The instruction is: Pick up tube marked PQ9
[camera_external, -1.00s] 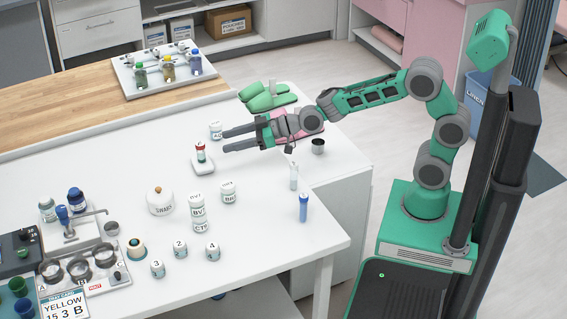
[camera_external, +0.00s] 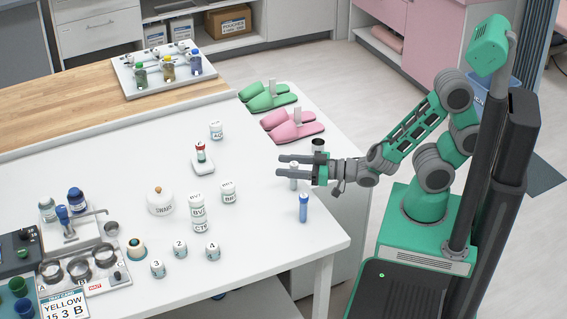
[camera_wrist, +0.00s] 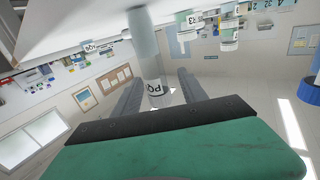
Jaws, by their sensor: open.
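A slim white tube (camera_external: 293,184) stands upright near the right edge of the white table. My gripper is open; in the wrist view (camera_wrist: 160,88) there is a gap between each finger and the tube. A blue-capped blue tube (camera_external: 303,208) stands closer to the table's front; I cannot read its label.
Stacked jars (camera_external: 198,213), a swab jar (camera_external: 160,201) and small numbered jars (camera_external: 212,251) stand left of my gripper. The tabletop between the jars and my fingertips is clear.

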